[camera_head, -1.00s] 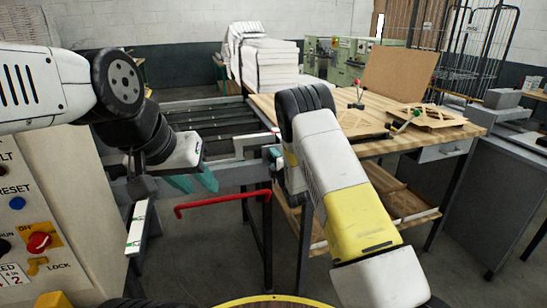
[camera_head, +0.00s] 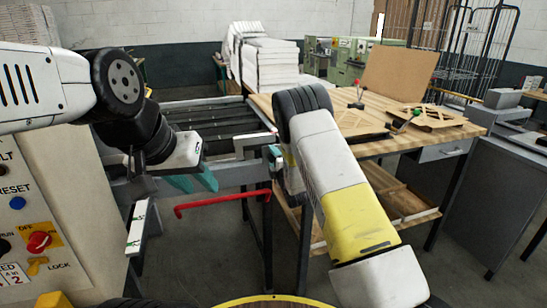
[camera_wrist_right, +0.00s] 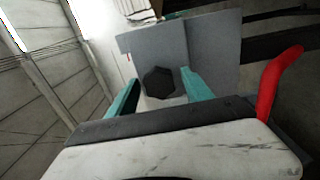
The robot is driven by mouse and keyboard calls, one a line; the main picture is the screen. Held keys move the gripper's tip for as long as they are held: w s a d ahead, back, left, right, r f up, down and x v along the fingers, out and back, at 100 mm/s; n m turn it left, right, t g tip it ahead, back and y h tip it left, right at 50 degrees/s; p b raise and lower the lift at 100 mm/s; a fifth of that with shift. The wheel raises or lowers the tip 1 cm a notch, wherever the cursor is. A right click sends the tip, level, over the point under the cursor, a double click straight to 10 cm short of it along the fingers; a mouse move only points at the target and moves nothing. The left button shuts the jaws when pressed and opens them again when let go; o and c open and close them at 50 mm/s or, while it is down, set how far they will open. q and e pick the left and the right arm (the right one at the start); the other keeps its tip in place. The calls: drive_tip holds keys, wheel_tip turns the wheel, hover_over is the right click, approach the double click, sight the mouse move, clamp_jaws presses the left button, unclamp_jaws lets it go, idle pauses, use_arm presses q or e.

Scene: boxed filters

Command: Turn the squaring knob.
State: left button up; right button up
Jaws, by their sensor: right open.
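A black, many-sided knob (camera_wrist_right: 158,82) sits on a grey metal plate (camera_wrist_right: 212,48) in the right wrist view. I take it to be the squaring knob. My right gripper (camera_wrist_right: 159,78) is open, with one teal finger on either side of the knob; I cannot tell whether they touch it. In the head view my right arm hides the knob and most of that gripper. My left gripper (camera_head: 197,184) hangs at the left of the head view, its teal fingers apart and empty, near the roller conveyor's front edge.
A red bar (camera_head: 222,201) runs below the conveyor (camera_head: 200,121) and shows close on the right in the wrist view (camera_wrist_right: 275,85). A wooden table (camera_head: 390,146) with cardboard pieces stands right. A control panel (camera_head: 40,215) stands left.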

drive_tip(key=v, duration=0.7)
drive_tip(key=shift+s, duration=0.35)
drive_tip(key=shift+d+r, duration=0.1)
drive_tip(key=shift+d, duration=0.05)
drive_tip(key=s+d+r+m+g+h, duration=0.2)
drive_tip(key=s+d+r+m+g, duration=0.1)
drive_tip(key=s+d+r+m, duration=0.4)
drive_tip(key=s+d+r+m+g+h, duration=0.25)
drive_tip(key=r+m, duration=0.35)
drive_tip(key=r, duration=0.3)
drive_tip(key=s+r+m+g, duration=0.1)
drive_tip(key=s+m, duration=0.1)
drive_tip(key=s, duration=0.8)
drive_tip(key=s+d+r+m+g, duration=0.1)
drive_tip(key=s+r+m+g, duration=0.1)
drive_tip(key=s, duration=0.8)
drive_tip(key=s+d+r+m+g+y, duration=0.1)
drive_tip(key=s+m, duration=0.3)
drive_tip(key=s, duration=0.7)
drive_tip(key=shift+d+r+g, duration=0.25)
drive_tip(key=shift+r+g, duration=0.15)
drive_tip(key=shift+g, duration=0.35)
